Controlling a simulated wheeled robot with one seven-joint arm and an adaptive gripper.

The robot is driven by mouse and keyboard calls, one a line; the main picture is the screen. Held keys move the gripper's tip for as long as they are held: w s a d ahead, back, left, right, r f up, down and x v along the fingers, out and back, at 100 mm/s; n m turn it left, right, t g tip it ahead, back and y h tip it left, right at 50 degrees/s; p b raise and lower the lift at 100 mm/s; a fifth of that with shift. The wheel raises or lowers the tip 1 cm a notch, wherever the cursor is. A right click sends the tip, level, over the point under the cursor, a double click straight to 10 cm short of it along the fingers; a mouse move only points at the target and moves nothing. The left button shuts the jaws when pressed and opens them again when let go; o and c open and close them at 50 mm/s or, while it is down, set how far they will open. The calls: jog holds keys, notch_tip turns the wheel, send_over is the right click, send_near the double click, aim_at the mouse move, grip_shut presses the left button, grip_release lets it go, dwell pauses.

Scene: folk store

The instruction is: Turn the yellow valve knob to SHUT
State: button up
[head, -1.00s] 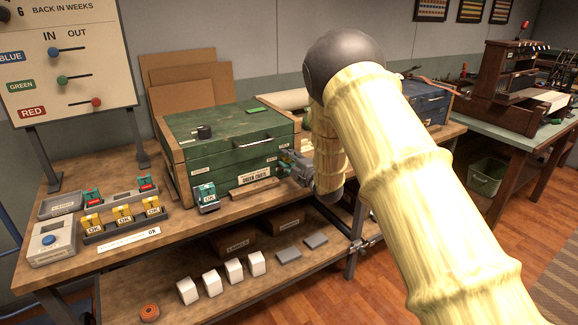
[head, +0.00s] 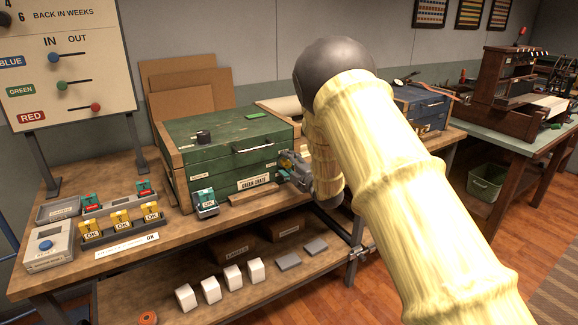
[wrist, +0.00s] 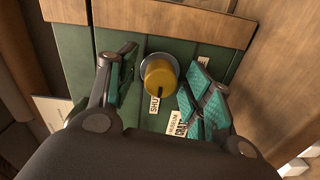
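The yellow valve knob (wrist: 159,76) sits in a grey round collar on a green plank face of the crate in the wrist view. Its dark pointer mark is at the knob's lower edge, towards a small white label reading "SHU" (wrist: 154,104), partly cut off. My gripper (wrist: 164,84) is open, with one teal-padded finger on each side of the knob and gaps showing on both sides.
A teal-topped block (head: 205,203) stands in front of the crate. A tray with yellow OK blocks (head: 121,220) and a grey box with a blue button (head: 46,246) are on the bench's left. A blue crate (head: 424,104) stands behind my arm.

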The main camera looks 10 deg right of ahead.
jog(key=v, duration=1.2)
jog(key=s+d+f+m+g+h+p, duration=0.2)
jog(key=s+f+m+g+h, duration=0.3)
jog(key=s+f, duration=0.85)
jog(key=s+d+f+m+g+h+p, duration=0.1)
jog(key=s+f+m+g+p, duration=0.2)
jog(key=s+f+m, duration=0.75)
jog(key=s+a+f+m+g+p, duration=0.1)
jog(key=s+f+g, duration=0.3)
jog(key=s, duration=1.3)
jog(key=s+a+f+m+g+p, duration=0.1)
jog(key=s+f+m+g, duration=0.3)
jog(key=s, duration=1.2)
jog(key=shift+s+f+g+p, duration=0.3)
jog(key=shift+s+f+p, duration=0.1)
jog(key=shift+f+p, duration=0.15)
jog(key=shift+m, duration=0.25)
